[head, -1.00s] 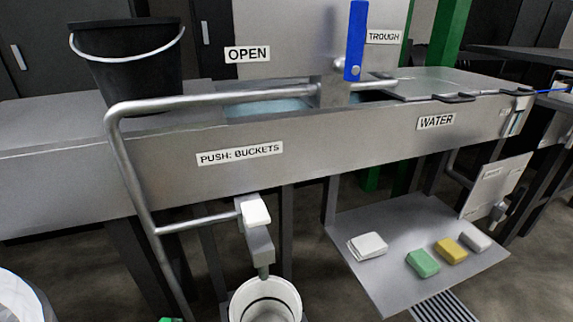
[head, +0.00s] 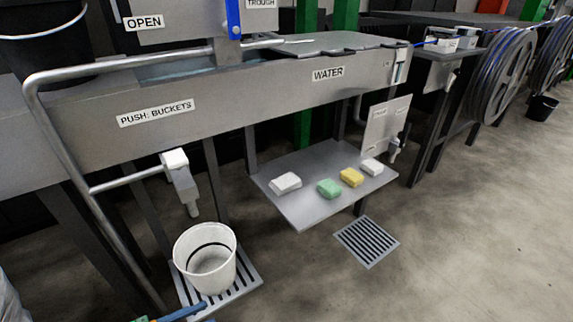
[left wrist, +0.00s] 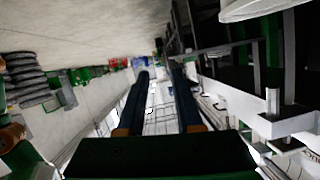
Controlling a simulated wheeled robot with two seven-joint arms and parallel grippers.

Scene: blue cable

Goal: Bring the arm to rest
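My left gripper (left wrist: 160,74) shows in the left wrist view as two long dark fingers. They stand apart with nothing between them, so it is open and empty. In the head view, a blue bar with green and orange parts (head: 184,312) shows at the bottom edge, below the white bucket (head: 205,262). It looks like part of my left gripper, but most of it is out of frame. My right gripper is in neither view.
A metal trough (head: 230,92) with a bent pipe rail (head: 130,66) spans the left. A low shelf (head: 300,208) holds several blocks. A floor grate (head: 367,241) lies in front. Cable reels (head: 503,75) stand at upper right.

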